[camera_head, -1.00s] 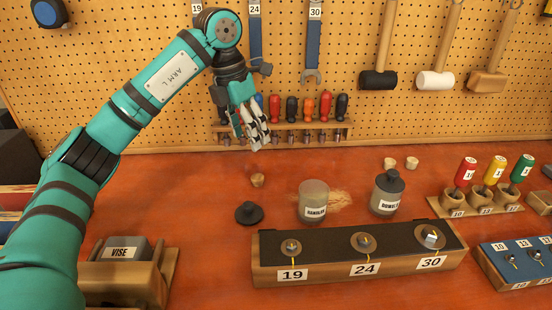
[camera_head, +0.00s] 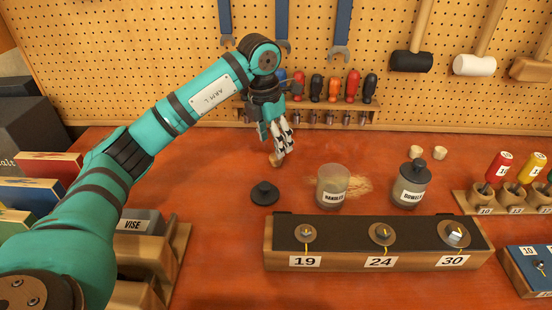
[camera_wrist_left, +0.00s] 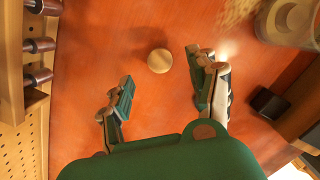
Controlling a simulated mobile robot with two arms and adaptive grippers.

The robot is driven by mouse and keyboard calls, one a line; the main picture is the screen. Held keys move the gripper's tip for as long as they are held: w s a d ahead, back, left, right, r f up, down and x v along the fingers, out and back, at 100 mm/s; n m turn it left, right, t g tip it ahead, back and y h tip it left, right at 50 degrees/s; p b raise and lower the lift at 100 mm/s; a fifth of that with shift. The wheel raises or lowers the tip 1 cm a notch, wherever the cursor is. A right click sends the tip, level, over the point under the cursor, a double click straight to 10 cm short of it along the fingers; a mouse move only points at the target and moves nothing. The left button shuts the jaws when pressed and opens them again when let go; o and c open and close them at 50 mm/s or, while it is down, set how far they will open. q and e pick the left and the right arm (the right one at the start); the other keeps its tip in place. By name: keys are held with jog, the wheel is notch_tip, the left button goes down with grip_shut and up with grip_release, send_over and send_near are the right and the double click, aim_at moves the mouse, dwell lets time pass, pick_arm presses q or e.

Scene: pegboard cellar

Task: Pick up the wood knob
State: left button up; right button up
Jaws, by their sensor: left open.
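The wood knob (camera_head: 276,160) stands on the red-brown bench behind the black lid. My left gripper (camera_head: 283,151) is pointing down just over it and partly covers it in the head view. In the left wrist view the knob (camera_wrist_left: 159,61) shows as a pale round top, a little beyond the fingertips and between their lines. The two fingers of my left gripper (camera_wrist_left: 157,92) are spread wide with nothing between the pads. My right gripper is in neither view.
A black lid (camera_head: 264,193) lies in front of the knob. The "handles" jar (camera_head: 333,187) and "dowels" jar (camera_head: 410,187) stand to the right. A block (camera_head: 378,261) marked 19, 24, 30 is nearer. Screwdrivers hang in a rack (camera_head: 310,118) behind.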

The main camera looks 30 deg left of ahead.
aim_at(276, 160)
pick_arm(q)
jog(key=f, duration=0.5)
jog(key=shift+w+d+p, duration=0.1)
jog(key=shift+w+p, duration=0.3)
jog(key=shift+c, duration=0.4)
jog(key=c, duration=0.8)
